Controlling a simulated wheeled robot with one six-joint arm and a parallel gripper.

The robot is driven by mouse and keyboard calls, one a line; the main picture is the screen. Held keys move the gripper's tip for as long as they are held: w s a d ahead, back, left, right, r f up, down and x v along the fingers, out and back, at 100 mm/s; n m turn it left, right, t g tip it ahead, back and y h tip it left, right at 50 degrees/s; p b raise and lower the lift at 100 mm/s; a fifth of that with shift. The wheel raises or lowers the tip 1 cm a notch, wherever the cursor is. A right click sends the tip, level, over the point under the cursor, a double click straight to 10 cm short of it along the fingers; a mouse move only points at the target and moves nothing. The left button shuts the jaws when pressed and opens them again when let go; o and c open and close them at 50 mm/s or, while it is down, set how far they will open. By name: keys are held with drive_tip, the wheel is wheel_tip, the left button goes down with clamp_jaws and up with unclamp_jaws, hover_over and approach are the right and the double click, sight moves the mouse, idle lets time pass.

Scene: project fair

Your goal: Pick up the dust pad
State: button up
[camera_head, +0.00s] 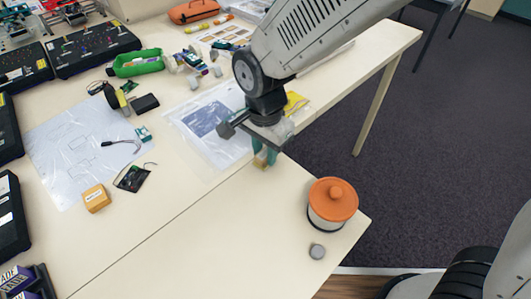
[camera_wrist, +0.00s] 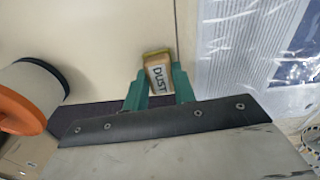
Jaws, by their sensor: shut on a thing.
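The dust pad is a small tan block with a white label reading "DUST" (camera_wrist: 159,76). My gripper (camera_wrist: 157,85) has two green fingers, and they are shut on the pad, one on each side. In the head view my gripper (camera_head: 264,156) is over the near table by the seam between the tables, and the pad (camera_head: 260,163) shows partly below the fingers. I cannot tell whether the pad touches the tabletop.
A white jar with an orange lid (camera_head: 332,200) and a grey disc (camera_head: 317,251) stand to the right. A small orange box (camera_head: 96,198), a plastic-covered sheet (camera_head: 212,122) and electronics lie on the left. The near tabletop (camera_head: 200,245) is mostly clear.

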sight(263, 153)
drive_tip(key=shift+r, duration=0.15)
drive_tip(key=shift+r, duration=0.25)
drive_tip(key=r, duration=0.3)
drive_tip(key=shift+a, duration=0.2)
drive_tip(key=s+a, duration=0.1)
drive_tip(key=a, duration=0.4)
drive_tip(key=s+a, duration=0.1)
drive_tip(key=a, duration=0.4)
drive_tip(key=s+a+r, duration=0.1)
drive_tip(key=a, duration=0.4)
drive_tip(key=shift+s+a+r, duration=0.1)
drive_tip(key=shift+s, duration=0.2)
drive_tip(key=shift+o, duration=0.5)
